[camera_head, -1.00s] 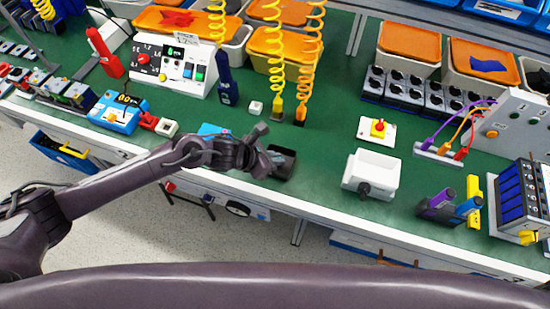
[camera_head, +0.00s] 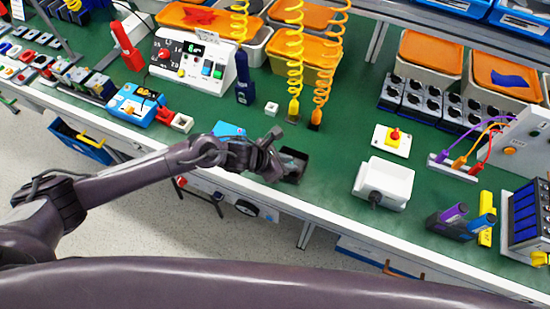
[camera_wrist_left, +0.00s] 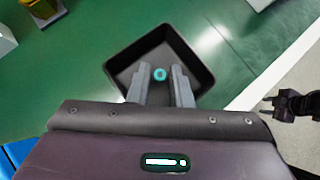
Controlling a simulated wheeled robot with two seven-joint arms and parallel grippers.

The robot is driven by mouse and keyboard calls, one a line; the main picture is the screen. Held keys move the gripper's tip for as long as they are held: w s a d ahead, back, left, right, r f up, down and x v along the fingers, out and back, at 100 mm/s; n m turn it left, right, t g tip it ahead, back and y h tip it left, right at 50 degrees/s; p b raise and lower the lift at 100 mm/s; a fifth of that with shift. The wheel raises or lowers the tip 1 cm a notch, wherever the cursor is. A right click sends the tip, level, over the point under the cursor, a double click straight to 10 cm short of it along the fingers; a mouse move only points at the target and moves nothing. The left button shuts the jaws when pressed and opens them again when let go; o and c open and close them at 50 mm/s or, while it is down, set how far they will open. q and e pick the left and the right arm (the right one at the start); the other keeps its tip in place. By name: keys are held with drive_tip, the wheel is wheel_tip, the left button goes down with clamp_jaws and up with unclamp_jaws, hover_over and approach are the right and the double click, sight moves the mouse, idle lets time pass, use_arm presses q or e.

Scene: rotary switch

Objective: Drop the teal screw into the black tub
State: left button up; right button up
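The black tub (camera_wrist_left: 205,60) is under my left gripper in the left wrist view. It also shows in the head view (camera_head: 296,160), near the front edge of the green bench, just right of the gripper. My left gripper (camera_wrist_left: 160,70) points down over the tub, its two grey fingers apart. The teal screw (camera_wrist_left: 159,74) shows as a small teal ring in the gap between the fingertips, with space on both sides. I cannot tell its exact height against the tub floor. In the head view my left gripper (camera_head: 277,153) hides part of the tub, and the screw cannot be seen.
A white box (camera_head: 384,184) with a dark knob stands right of the tub. A small white cube (camera_head: 271,108) and coiled yellow hoses (camera_head: 294,60) are behind the tub. Green bench between them is clear.

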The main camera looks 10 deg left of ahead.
use_arm(q)
drive_tip(key=b+v, duration=0.1)
drive_tip(key=v, duration=1.1)
drive_tip(key=shift+b, duration=0.35)
